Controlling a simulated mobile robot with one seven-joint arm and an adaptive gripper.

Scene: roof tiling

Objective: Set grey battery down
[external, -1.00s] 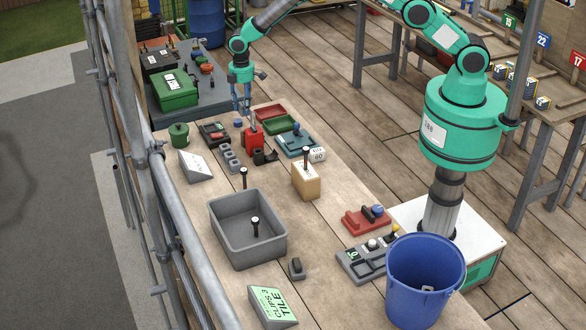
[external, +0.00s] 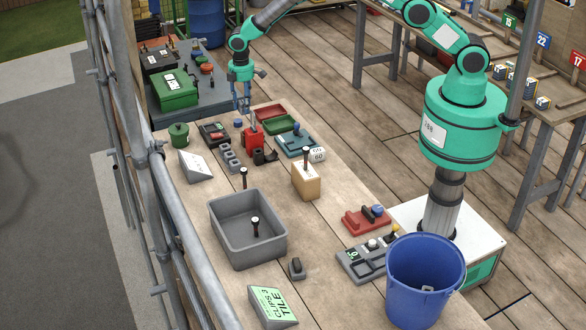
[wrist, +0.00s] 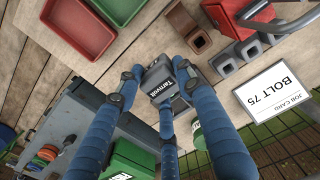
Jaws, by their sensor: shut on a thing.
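The grey battery (wrist: 155,80), a dark box with a white-lettered label, is between the blue fingers of my gripper (wrist: 163,84) in the wrist view. The fingers are closed on its sides. In the external view my gripper (external: 241,108) points down over the far end of the workbench (external: 180,196), close to the red tool (external: 252,139). The battery is too small and covered to make out there. I cannot tell whether its underside touches anything.
A red tray (wrist: 84,27) and green tray (external: 281,124) lie near my gripper. A green case (external: 176,90) stands behind. A grey bin (external: 248,238) is nearer the camera.

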